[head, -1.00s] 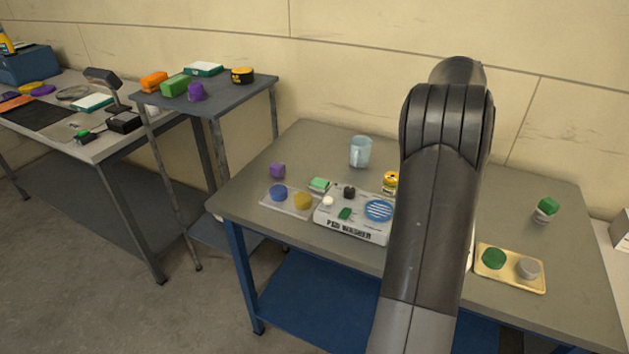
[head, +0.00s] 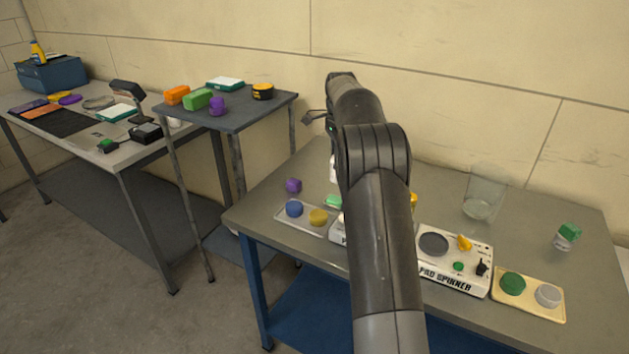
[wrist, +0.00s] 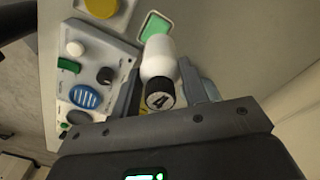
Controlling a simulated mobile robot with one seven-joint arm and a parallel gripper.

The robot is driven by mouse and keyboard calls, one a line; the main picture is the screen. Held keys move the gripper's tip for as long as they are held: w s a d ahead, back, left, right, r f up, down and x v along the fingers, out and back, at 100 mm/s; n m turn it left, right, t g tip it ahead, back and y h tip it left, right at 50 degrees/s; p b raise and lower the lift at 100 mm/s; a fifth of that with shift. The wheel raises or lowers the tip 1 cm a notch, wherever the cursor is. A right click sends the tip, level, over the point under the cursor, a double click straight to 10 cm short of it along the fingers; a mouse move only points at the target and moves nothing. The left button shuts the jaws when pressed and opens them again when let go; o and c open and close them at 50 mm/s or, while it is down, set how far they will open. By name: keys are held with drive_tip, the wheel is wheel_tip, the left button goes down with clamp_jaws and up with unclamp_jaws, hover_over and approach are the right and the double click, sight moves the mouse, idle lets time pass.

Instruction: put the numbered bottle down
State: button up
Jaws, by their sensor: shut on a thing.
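The numbered bottle (wrist: 158,60) is white with a black cap that bears a 4. It sits between the fingers of my gripper (wrist: 168,88), which is shut on it. In the wrist view the cap faces the camera and the body points away toward the table. I cannot tell whether its base touches the tabletop. In the head view my arm hides most of the gripper, and only a white sliver of the bottle (head: 333,168) shows left of the arm, above the table (head: 262,205).
The pad washer (wrist: 95,75) and a light green block (wrist: 154,27) are close to the bottle. The pad spinner (head: 455,262), a clear tumbler (head: 484,193) and a cream tray (head: 530,305) stand right.

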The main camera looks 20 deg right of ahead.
drive_tip(key=shift+w+a+f, duration=0.75)
drive_tip(key=shift+a+f, duration=0.25)
drive_tip(key=shift+f, duration=0.4)
drive_tip(key=shift+w+a+f, duration=0.8)
drive_tip(key=shift+a+f, duration=0.15)
drive_tip(key=shift+f, duration=0.45)
drive_tip(key=shift+w+a+f, duration=0.75)
drive_tip(key=shift+a+f, duration=0.25)
drive_tip(key=shift+f, duration=0.4)
drive_tip(key=shift+f, duration=0.2)
drive_tip(key=o, duration=1.1)
drive_tip(key=shift+c, duration=0.2)
